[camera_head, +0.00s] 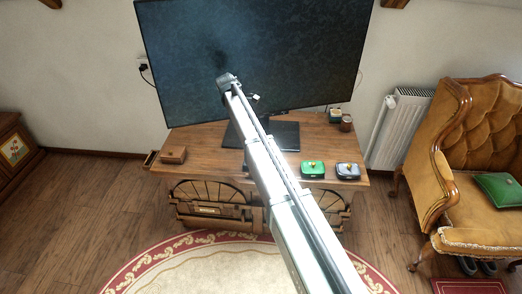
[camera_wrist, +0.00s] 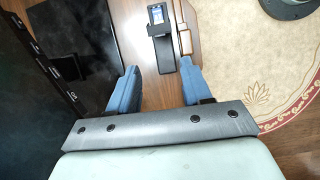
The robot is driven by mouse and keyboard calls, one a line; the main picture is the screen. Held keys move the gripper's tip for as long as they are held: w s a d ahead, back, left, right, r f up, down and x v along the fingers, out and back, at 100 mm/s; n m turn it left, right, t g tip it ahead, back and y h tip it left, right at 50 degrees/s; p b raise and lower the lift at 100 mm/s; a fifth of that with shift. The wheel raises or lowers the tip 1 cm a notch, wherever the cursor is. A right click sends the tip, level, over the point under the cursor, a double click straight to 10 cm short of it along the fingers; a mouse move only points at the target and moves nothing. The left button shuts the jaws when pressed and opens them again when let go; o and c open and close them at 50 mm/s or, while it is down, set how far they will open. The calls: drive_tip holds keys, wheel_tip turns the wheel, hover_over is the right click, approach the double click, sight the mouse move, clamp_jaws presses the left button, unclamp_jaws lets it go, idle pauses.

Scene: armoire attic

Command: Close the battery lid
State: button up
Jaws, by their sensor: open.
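My gripper (camera_wrist: 159,66) shows in the wrist view with its two blue fingers spread apart and nothing between them. Just beyond the fingertips, a dark, narrow device (camera_wrist: 164,60) lies on the wooden table. Its far part has a pale blue-and-white inset (camera_wrist: 158,20), perhaps the battery compartment. I cannot make out the battery lid clearly or tell its angle. In the head view my arm crosses the table, and I cannot pick out the device or my fingers there.
A large television (camera_head: 290,50) stands at the back of the table (camera_head: 205,150). A green box (camera_head: 312,169) and a grey-blue box (camera_head: 348,171) sit at the table's right front. A small wooden box (camera_head: 173,155) is at left. An armchair (camera_head: 445,185) stands at right.

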drive_tip(key=x, duration=1.4)
drive_tip(key=shift+a, duration=0.1)
